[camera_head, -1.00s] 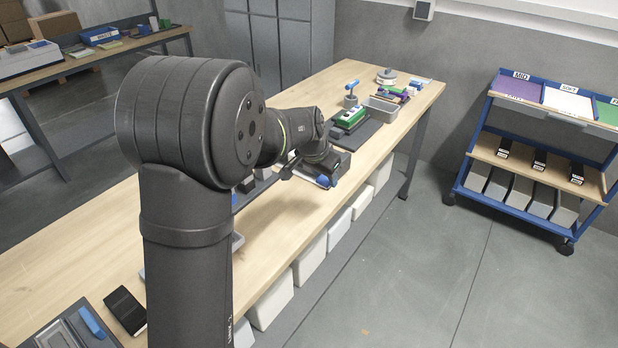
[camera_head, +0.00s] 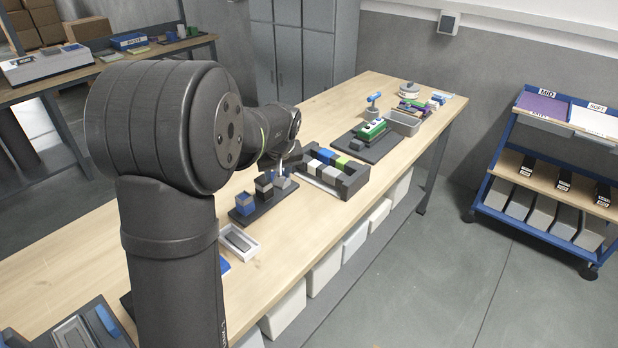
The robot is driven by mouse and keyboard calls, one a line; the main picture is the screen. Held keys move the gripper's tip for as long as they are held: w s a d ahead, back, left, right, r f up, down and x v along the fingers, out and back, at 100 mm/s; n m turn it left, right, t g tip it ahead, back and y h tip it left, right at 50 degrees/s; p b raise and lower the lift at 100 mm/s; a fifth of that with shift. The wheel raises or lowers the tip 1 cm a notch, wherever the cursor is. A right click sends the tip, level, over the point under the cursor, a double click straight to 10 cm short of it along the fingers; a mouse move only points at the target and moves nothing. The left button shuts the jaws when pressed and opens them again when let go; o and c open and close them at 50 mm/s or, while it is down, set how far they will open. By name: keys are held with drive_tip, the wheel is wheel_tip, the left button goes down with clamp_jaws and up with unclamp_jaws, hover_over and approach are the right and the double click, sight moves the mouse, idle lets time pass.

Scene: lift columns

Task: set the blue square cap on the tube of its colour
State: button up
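A row of square holders or tubes stands on a dark base (camera_head: 243,218) on the bench. The nearest (camera_head: 245,205) shows blue, the middle one (camera_head: 264,187) is dark with a brownish top, and the far one (camera_head: 284,182) is greyish and partly hidden. My gripper (camera_head: 282,172) points down at the far one; its fingers are small and partly hidden, so I cannot tell whether they hold anything. A dark tray (camera_head: 348,187) right of it holds several square blocks, one with a blue top (camera_head: 325,156), one green (camera_head: 341,161), others grey.
A white box (camera_head: 252,252) with a grey piece lies nearer me, beside a blue flat item (camera_head: 224,266). Farther back are a dark board with a green part (camera_head: 371,131), a grey bin (camera_head: 404,123) and small tools. My arm hides the bench's left part.

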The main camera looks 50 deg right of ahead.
drive_tip(key=w+a+r+n+y, duration=0.1)
drive_tip(key=w+a+n+y, duration=0.1)
drive_tip(key=w+a+n, duration=0.5)
drive_tip(key=shift+m+t, duration=0.3)
drive_tip(key=shift+m, duration=0.1)
drive_tip(key=shift+w+d+f, duration=0.15)
drive_tip(key=shift+f, duration=0.7)
drive_tip(key=shift+w+d+f, duration=0.1)
drive_tip(key=shift+d+f, duration=0.05)
drive_tip(key=shift+f, duration=0.75)
drive_tip(key=shift+w+d+f, duration=0.15)
drive_tip(key=shift+f, duration=0.7)
drive_tip(key=shift+f, duration=0.6)
drive_tip(key=o, duration=1)
drive_tip(key=shift+o, duration=0.6)
drive_tip(key=o, duration=0.4)
drive_tip(key=shift+c, duration=0.2)
wheel_tip(320, 180, up, 8)
drive_tip(key=shift+f, duration=0.2)
